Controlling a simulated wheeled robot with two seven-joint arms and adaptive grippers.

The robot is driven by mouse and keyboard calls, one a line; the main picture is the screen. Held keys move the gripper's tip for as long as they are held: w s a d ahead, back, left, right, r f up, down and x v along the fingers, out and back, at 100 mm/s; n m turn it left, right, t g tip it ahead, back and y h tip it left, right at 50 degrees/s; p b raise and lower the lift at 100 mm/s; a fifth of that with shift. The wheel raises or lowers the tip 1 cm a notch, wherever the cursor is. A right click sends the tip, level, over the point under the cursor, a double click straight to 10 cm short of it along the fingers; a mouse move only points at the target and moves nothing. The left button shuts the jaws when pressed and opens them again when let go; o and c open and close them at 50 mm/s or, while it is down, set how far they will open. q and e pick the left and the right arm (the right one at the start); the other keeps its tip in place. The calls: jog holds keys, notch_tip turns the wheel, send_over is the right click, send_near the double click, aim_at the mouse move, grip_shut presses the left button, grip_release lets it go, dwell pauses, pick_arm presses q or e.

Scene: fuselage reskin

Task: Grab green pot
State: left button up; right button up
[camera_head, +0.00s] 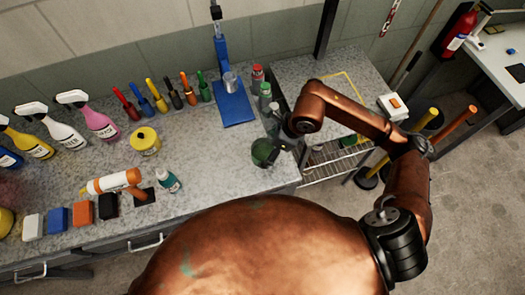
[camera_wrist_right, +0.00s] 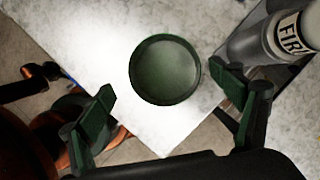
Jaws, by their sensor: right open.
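The green pot (camera_head: 263,152) stands near the right front corner of the grey worktop. In the right wrist view the pot (camera_wrist_right: 165,70) appears as a round, open-topped dark green vessel. My right gripper (camera_head: 279,150) is at the pot's right side in the head view and hides part of it. In the right wrist view my right gripper (camera_wrist_right: 168,98) is open, with one fingertip on each side of the pot and visible gaps to its rim. It holds nothing. My left gripper is not in view.
A grey bottle (camera_wrist_right: 275,35) stands close to the right finger. Red-capped (camera_head: 258,76) and green-capped (camera_head: 265,92) bottles stand behind the pot. A blue stand (camera_head: 234,105), yellow pot (camera_head: 145,141) and teal bottle (camera_head: 167,180) are to the left.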

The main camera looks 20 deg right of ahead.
aim_at(260, 155)
jog(key=x, duration=0.3)
jog(key=shift+w+d+f, duration=0.15)
jog(key=shift+d+f, duration=0.1)
jog(key=shift+f, duration=0.15)
jog(key=shift+w+a+f, duration=0.15)
jog(key=shift+a+f, duration=0.05)
jog(key=shift+f, duration=0.45)
jog(key=c, duration=1.8)
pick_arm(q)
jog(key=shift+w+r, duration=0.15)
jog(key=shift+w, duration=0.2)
pick_arm(e)
jog(key=shift+c, duration=0.2)
jog(key=shift+r, duration=0.15)
